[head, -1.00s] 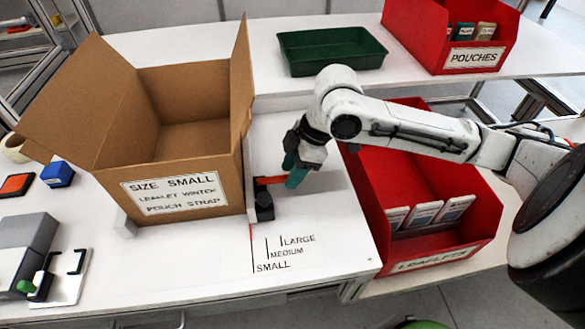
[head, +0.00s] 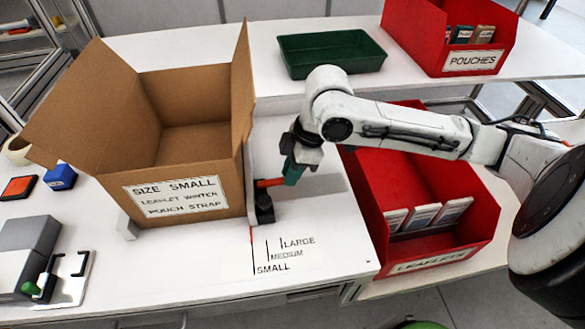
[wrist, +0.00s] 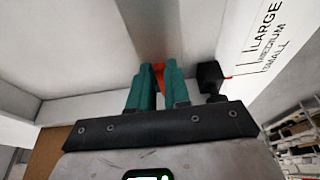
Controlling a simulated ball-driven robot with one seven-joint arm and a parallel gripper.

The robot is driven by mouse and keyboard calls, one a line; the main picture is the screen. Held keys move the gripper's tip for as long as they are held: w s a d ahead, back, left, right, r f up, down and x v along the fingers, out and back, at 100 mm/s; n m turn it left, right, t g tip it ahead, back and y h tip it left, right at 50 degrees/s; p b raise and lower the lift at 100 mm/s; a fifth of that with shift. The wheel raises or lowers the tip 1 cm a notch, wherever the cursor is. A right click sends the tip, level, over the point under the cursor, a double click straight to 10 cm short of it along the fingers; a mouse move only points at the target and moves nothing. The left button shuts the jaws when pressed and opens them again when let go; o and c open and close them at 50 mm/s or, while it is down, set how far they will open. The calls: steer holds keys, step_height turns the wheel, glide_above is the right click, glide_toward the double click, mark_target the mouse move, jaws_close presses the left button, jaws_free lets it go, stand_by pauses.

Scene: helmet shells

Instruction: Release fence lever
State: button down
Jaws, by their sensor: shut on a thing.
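The orange fence lever (head: 268,183) sticks out to the right from a black block (head: 264,208) beside the cardboard box. My gripper (head: 292,172) is over the lever's outer end, its teal fingers pointing down. In the wrist view, the teal fingers (wrist: 158,85) are closed around the orange lever (wrist: 158,72), and the black block (wrist: 210,77) is just to their right. Part of the lever is hidden between the fingers.
The open cardboard box (head: 190,150) stands close left of the lever. Size marks (head: 280,252) are printed on the white table in front. A red leaflets bin (head: 430,200) is at the right, below my arm. A green tray (head: 330,52) sits on the shelf behind.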

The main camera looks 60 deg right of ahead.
steer(key=p, duration=0.1)
steer(key=r+g+h+p, duration=0.1)
steer(key=r+p, duration=0.1)
steer(key=shift+w+a+g, duration=0.3)
steer(key=shift+w+g, duration=0.05)
steer(key=shift+g, duration=0.05)
steer(key=shift+w+a+g+h+p, duration=0.1)
steer(key=shift+w+g+h+p, duration=0.1)
steer(key=shift+g+h+p, duration=0.4)
steer(key=c, duration=1.1)
jaws_free()
step_height(320, 180, up, 11)
steer(key=shift+f+p, duration=0.1)
steer(key=shift+p, duration=0.4)
